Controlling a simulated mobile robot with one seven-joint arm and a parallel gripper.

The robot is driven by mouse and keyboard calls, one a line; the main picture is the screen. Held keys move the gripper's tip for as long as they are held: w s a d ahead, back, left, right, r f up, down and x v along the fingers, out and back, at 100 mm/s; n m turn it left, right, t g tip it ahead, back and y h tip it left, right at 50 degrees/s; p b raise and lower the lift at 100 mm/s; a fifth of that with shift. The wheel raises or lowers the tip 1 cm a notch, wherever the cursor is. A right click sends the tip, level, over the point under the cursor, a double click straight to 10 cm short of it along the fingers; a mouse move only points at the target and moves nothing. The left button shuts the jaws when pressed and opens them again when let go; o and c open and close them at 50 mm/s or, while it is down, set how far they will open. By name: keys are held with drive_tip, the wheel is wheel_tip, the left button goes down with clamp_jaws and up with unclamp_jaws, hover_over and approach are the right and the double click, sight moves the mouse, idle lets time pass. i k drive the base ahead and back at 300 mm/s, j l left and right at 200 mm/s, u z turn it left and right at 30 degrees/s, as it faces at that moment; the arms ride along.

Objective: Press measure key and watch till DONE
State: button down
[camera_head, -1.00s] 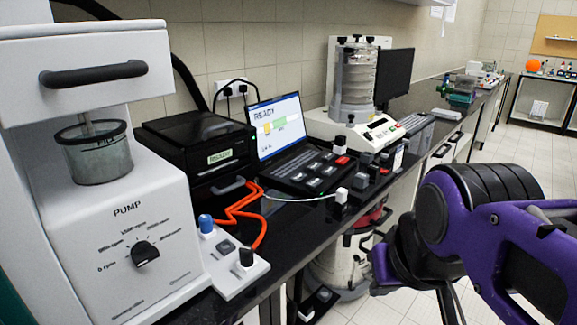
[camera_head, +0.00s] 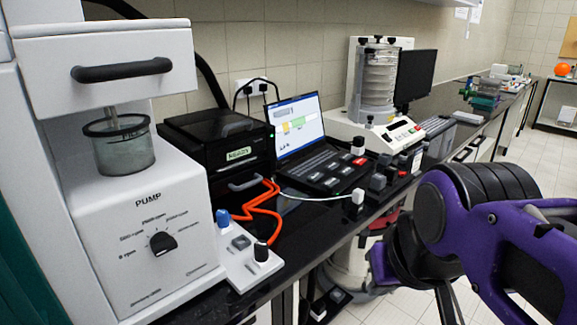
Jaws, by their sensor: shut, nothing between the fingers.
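The laptop (camera_head: 310,125) stands open on the dark bench, its screen lit with a pale header, a yellow and green bar and small text that I cannot read. I cannot read any key label, so I cannot tell which is the measure key. The black box (camera_head: 215,140) left of the laptop has a green display (camera_head: 238,154) that seems to read READY. My purple and black arm fills the lower right, apart from the keypad. I see no gripper fingers.
The white pump unit (camera_head: 140,220) with a glass jar (camera_head: 118,150) stands at the left. Orange tubing (camera_head: 262,213) and a pale cable lie on the bench. The sieve shaker (camera_head: 376,85) and a dark monitor (camera_head: 415,75) stand farther back. The tiled floor at the right is open.

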sight(331, 166)
drive_tip(key=i+l+u, duration=0.15)
drive_tip(key=u, duration=0.3)
drive_tip(key=i+l+u, duration=0.1)
drive_tip(key=l+u, duration=0.3)
drive_tip(key=i+l+u, duration=0.2)
drive_tip(key=l, duration=0.15)
drive_tip(key=l+u, duration=0.15)
drive_tip(key=l, duration=0.2)
drive_tip(key=i+l+u, duration=0.1)
drive_tip(key=l, duration=2.45)
drive_tip(key=i+j+u, duration=0.2)
drive_tip(key=j, duration=0.15)
drive_tip(key=i+j+u, duration=0.2)
drive_tip(key=j, duration=0.15)
drive_tip(key=k, duration=0.1)
